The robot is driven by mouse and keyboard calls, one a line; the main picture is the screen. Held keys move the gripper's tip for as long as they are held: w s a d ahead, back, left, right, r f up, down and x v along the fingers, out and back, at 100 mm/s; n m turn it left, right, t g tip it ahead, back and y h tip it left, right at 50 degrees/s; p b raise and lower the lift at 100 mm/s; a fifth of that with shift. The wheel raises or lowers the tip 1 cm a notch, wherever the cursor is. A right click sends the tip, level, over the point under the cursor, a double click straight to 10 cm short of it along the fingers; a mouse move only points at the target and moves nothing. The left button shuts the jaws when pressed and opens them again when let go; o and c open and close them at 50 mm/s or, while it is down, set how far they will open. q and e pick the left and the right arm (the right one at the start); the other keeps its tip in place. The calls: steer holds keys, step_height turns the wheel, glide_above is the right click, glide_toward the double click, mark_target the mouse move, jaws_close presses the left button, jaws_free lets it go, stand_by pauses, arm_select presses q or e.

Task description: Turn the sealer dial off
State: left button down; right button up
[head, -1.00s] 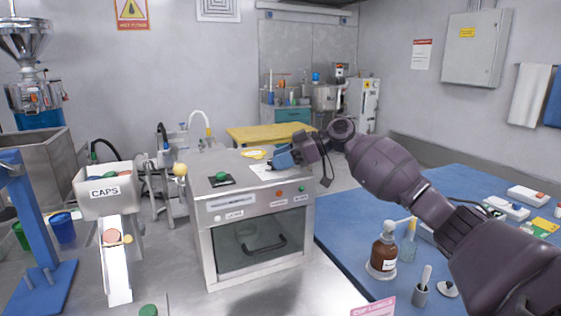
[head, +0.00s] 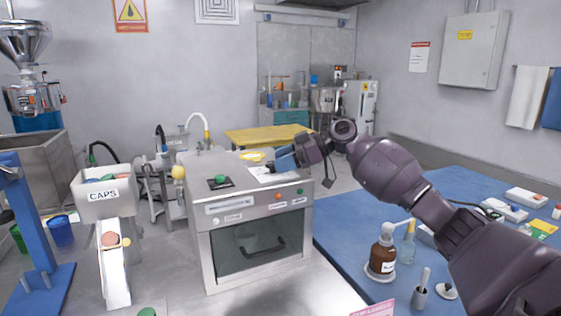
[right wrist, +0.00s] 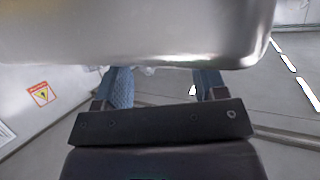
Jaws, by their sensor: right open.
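The steel box-shaped machine (head: 258,212) stands in the middle of the head view, with a dark window and handle on its front. Its front panel carries white labels, an orange knob (head: 278,196) and a green knob (head: 300,191). I cannot tell which control is the sealer dial, as the labels are too small to read. A green button (head: 220,179) sits on its top. My right gripper (head: 281,161) is over the top's back right part, above and behind the front knobs. My left gripper is not in view.
A caps dispenser (head: 104,193) with a chute stands left of the machine. A blue table (head: 345,230) at the right holds a brown pump bottle (head: 382,255) and small items below my right arm. A yellow table (head: 262,135) is behind.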

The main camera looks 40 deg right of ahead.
steer(key=v, duration=1)
steer(key=shift+p, duration=0.45)
steer(key=shift+a, duration=0.1)
